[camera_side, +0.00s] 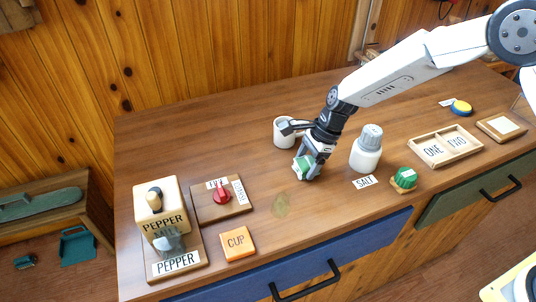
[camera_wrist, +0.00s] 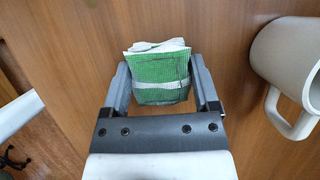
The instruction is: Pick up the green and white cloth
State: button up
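The green and white cloth (camera_wrist: 160,78) is a small folded bundle between the two fingers of my gripper (camera_wrist: 160,82) in the wrist view. It nearly fills the space between them; I cannot tell whether both fingers press on it. In the side view the cloth (camera_side: 302,166) shows at the fingertips of my gripper (camera_side: 308,170), low over the wooden table (camera_side: 330,225). Whether it touches the table is hard to tell.
A white mug (camera_side: 284,134) stands just behind my gripper, close on the right in the wrist view (camera_wrist: 290,62). A white salt jar (camera_side: 366,152) stands to the right.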

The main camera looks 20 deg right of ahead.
jog(key=c, duration=0.8)
jog(key=shift+o, duration=0.2)
jog(key=shift+r, duration=0.1)
jog(key=shift+r, duration=0.7)
jog(key=s+d+r, duration=0.4)
jog(key=s+r, duration=0.7)
jog(key=s, duration=0.2)
jog(key=shift+s+d+r, duration=0.15)
jog(key=shift+s+r, duration=0.05)
